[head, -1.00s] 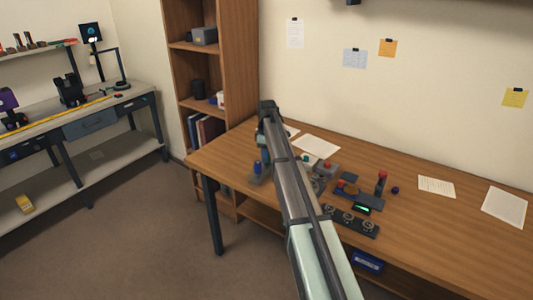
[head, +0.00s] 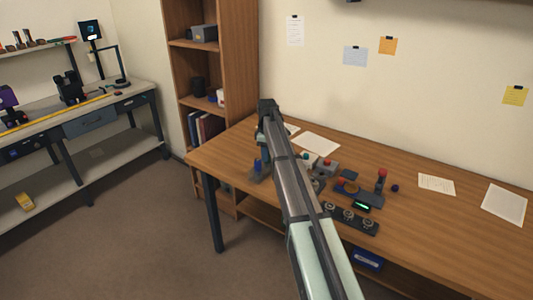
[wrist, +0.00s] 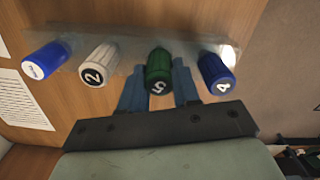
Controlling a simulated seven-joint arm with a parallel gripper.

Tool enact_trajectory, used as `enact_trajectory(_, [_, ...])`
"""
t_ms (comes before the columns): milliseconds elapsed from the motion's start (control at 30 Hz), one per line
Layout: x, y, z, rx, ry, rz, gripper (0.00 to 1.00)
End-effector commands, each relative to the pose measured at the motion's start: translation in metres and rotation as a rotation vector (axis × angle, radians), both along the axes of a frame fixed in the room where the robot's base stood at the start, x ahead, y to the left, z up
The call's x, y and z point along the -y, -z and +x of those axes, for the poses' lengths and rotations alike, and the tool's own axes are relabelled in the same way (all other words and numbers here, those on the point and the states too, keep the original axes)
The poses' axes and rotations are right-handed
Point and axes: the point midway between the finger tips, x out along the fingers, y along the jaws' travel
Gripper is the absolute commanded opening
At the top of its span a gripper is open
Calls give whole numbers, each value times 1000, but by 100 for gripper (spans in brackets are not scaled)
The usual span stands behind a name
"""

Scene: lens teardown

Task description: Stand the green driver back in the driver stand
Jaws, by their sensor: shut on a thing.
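The green driver (wrist: 158,70), marked 5, is between the two blue fingers of my gripper (wrist: 158,88) in the wrist view. The fingers are shut on its handle. It lines up in a row with a white driver (wrist: 98,66) marked 2 on its left and a blue driver (wrist: 216,74) marked 4 on its right. Another blue driver (wrist: 46,61) is at the far left. The driver stand (wrist: 125,48) is a grey, see-through bar behind the handles. I cannot tell how deep the green driver sits in it. In the head view my arm hides the green driver.
The stand is near the left end of the wooden desk (head: 430,215), with a blue handle (head: 257,164) showing. To the right are a dark device with a red knob (head: 382,175) and a black strip with round parts (head: 350,218). Papers (head: 316,143) lie behind.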

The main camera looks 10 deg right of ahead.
Motion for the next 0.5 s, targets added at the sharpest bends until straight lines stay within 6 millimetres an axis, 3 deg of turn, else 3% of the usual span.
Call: enact_trajectory(500, [0,5,0,0,0,0,4])
